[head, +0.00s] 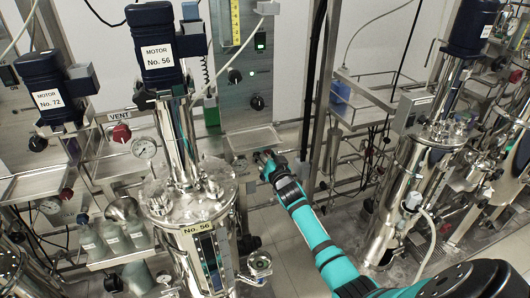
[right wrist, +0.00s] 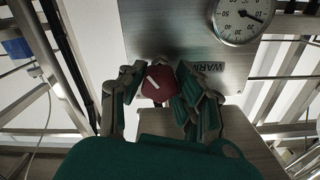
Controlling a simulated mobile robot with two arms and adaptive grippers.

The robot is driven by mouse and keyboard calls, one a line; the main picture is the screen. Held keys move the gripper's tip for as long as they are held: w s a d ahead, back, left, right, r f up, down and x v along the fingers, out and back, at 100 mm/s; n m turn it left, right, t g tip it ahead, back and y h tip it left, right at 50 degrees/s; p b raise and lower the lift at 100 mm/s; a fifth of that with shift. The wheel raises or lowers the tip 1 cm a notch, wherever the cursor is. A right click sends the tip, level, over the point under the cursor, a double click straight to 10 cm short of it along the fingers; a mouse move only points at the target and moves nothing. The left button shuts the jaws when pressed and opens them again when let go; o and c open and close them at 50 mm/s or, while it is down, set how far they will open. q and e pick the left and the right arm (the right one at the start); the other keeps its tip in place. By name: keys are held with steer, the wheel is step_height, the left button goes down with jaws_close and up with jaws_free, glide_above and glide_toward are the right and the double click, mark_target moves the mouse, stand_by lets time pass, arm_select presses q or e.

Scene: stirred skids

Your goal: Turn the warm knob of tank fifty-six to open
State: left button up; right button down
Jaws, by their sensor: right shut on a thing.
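The warm knob (right wrist: 156,84) is red with a white pointer line, set on a steel panel beside an upside-down, partly covered WARM label (right wrist: 205,66). The line is slanted in the right wrist view. My right gripper (right wrist: 158,88) has its fingers on both sides of the knob, shut on it. In the head view my right gripper (head: 266,158) is at the panel just right of tank No. 56 (head: 183,210) and hides the knob. The tank's motor (head: 155,45) also reads No. 56. My left gripper is out of view.
A dial gauge (right wrist: 243,18) sits near the knob. A red VENT knob (head: 121,133) and a pressure gauge (head: 144,148) are on the tank's other side. Motor No. 72 (head: 52,92) is at the left, another steel tank (head: 405,190) at the right. Floor shows between them.

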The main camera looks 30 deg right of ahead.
steer(key=n, duration=0.3)
steer(key=shift+f+n, duration=0.1)
steer(key=shift+n, duration=0.3)
steer(key=n, duration=0.3)
steer(key=shift+n+b, duration=0.3)
steer(key=shift+b, duration=0.05)
steer(key=n, duration=0.4)
steer(key=shift+b, duration=0.3)
steer(key=shift+n, duration=1.9)
steer(key=c, duration=0.9)
jaws_free()
steer(key=shift+s, duration=0.1)
steer(key=v, duration=1.2)
steer(key=shift+d, duration=0.1)
